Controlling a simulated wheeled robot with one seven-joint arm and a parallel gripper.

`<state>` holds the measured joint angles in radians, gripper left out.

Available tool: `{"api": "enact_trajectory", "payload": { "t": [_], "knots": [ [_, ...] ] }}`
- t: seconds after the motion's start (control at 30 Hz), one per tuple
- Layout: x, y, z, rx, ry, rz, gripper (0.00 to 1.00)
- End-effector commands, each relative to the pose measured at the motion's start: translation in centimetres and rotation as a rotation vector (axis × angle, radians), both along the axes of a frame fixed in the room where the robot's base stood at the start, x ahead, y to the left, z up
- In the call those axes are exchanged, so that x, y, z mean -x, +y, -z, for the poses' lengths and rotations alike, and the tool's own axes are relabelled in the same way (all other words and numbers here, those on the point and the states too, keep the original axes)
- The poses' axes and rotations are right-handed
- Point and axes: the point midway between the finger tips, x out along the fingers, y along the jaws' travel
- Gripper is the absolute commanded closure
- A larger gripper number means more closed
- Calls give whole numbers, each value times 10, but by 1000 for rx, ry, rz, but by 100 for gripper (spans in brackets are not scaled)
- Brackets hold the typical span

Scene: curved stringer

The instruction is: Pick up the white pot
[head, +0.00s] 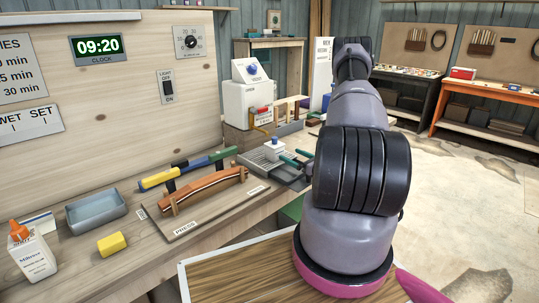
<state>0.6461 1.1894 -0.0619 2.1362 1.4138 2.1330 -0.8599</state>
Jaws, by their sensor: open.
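A small white pot (274,150) with a blue knob on top stands upright on a grey slatted tray (256,165) on the workbench, near the middle of the head view. My gripper (288,154) shows as two dark green fingers just right of the pot, pointing left towards it. The fingers are apart, so it is open. I cannot tell whether either finger touches the pot. The rest of the gripper is hidden behind my arm.
A curved wooden piece (205,188) lies on a press board (190,222) left of the tray, with clamps (160,178) behind. A white machine (245,104) stands farther back.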

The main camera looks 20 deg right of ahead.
Motion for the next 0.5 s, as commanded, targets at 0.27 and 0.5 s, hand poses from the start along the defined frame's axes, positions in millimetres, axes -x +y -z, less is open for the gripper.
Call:
{"api": "enact_trajectory", "payload": {
  "t": [0.27, 0.5],
  "knots": [
    [-37, 12, 2, 0, 0, 2, 0],
    [-56, 19, 1, -1, 0, 3, 0]
  ]
}}
